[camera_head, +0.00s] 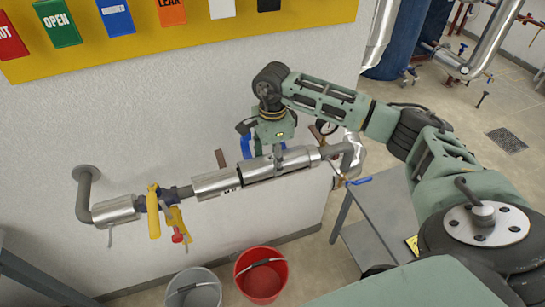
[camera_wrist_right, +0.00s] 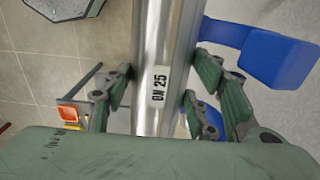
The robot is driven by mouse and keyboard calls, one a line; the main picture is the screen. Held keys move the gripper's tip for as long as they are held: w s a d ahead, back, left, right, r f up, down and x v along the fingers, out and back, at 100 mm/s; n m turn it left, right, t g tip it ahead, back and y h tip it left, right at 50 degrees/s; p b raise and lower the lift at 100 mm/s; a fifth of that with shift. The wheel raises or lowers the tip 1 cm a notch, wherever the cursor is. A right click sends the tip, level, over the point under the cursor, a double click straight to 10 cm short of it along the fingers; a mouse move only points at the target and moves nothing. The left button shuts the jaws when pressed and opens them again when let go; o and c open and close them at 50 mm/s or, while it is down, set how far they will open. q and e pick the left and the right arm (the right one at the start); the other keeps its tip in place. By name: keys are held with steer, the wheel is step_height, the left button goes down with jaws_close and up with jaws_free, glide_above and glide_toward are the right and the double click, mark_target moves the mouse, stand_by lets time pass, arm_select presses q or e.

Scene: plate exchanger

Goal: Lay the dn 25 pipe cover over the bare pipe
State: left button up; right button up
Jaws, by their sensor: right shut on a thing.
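The dn 25 pipe cover (camera_head: 299,156) is a silver half-shell in line with the wall pipe in the head view. Its "DN 25" label shows in the right wrist view (camera_wrist_right: 158,112). My right gripper (camera_head: 279,153) comes down from above and is shut on the cover, with green finger pads on both sides of it in the wrist view. The cover lies along the pipe (camera_head: 333,151), with a dark strip along its lower edge; I cannot tell whether it touches the pipe. The bare stretch beneath is mostly hidden. My left gripper is not in view.
Other silver covers (camera_head: 216,183) sit along the pipe to the left, beside a yellow-tagged valve (camera_head: 154,211). A red bucket (camera_head: 262,288) and grey bucket (camera_head: 194,291) stand below. A grey table (camera_head: 385,230) is at right.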

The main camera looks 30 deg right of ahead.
steer(key=shift+f+b, duration=0.4)
steer(key=o, duration=1.2)
steer(key=shift+c, duration=0.2)
step_height(320, 180, up, 12)
steer(key=shift+f, duration=0.1)
stand_by(0.5)
